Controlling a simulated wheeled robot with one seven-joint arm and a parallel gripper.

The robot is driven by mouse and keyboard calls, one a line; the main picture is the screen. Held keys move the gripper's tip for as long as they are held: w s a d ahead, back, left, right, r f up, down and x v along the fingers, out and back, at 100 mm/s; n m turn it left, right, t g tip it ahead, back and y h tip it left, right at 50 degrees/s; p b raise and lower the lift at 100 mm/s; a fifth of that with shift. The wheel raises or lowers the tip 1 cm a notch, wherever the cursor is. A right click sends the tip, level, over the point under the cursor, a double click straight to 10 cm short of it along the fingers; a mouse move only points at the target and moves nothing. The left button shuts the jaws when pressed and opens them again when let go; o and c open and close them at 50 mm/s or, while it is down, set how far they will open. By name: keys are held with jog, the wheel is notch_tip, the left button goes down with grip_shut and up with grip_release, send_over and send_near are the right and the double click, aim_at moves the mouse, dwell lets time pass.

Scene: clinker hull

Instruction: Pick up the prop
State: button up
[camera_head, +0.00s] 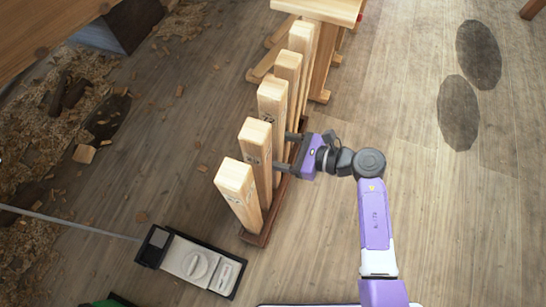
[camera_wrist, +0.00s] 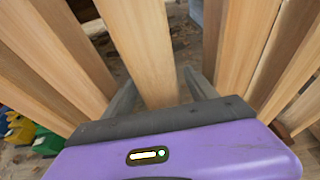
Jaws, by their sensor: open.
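Several pale wooden props stand upright in a row on a dark red-brown base (camera_head: 256,238). My gripper (camera_head: 285,150) reaches in from the right of the row, low on the props, with its jaws open. In the wrist view one prop (camera_wrist: 146,45) stands between the two fingers (camera_wrist: 160,88), one finger on each side. It seems to be the middle prop (camera_head: 272,98) of the row in the head view. I cannot tell whether either finger touches it. The fingertips are partly hidden by the props.
The neighbouring props stand close on both sides of my fingers. A wooden bench (camera_head: 318,10) stands at the far end of the row. A black and grey boxed device (camera_head: 197,266) lies at front left. Wood shavings cover the left floor; the right floor is clear.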

grip_shut()
jog(key=shift+r, duration=0.2)
